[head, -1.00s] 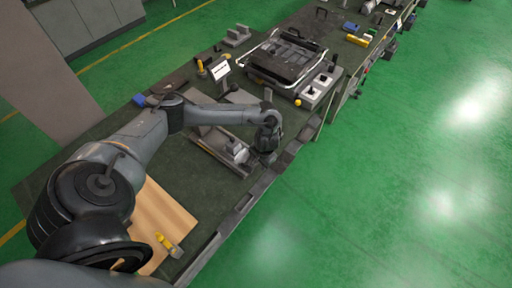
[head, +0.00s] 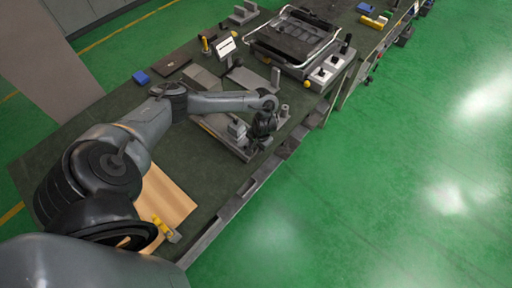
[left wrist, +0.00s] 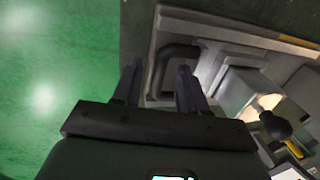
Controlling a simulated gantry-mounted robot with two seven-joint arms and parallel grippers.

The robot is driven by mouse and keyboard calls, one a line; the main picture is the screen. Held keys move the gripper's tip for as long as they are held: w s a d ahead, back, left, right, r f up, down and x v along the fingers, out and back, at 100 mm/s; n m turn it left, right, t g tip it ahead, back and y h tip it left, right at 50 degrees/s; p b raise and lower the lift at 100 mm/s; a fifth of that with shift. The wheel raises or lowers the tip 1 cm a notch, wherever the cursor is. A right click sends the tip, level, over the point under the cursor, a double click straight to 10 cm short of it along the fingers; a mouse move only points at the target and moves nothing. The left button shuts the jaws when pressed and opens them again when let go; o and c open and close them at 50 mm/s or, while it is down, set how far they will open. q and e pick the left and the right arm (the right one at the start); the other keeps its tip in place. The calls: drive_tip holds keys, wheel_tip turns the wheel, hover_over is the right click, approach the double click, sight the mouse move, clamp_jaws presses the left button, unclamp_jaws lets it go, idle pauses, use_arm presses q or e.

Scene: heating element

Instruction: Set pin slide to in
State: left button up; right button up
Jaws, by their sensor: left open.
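A grey metal fixture with a slide (head: 232,146) lies on the dark green bench top. In the left wrist view it is a grey block assembly (left wrist: 235,85) with a dark bent handle (left wrist: 172,56) at its near side. My left gripper (head: 257,145) is at the fixture's right end, by the bench's front edge. In the left wrist view its two dark fingers (left wrist: 158,88) are apart, with the handle's bend between or just beyond them. I cannot tell whether they touch it. My right gripper is not in view.
Beyond the fixture stand a black tray with metal rails (head: 290,38) and a grey box with black knobs (head: 326,72). A wooden board (head: 172,196) with a yellow-handled tool (head: 165,229) is nearer. Green floor lies right of the bench.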

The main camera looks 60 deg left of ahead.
use_arm(q)
drive_tip(key=shift+a+f, duration=0.1)
drive_tip(key=shift+f, duration=0.2)
clamp_jaws()
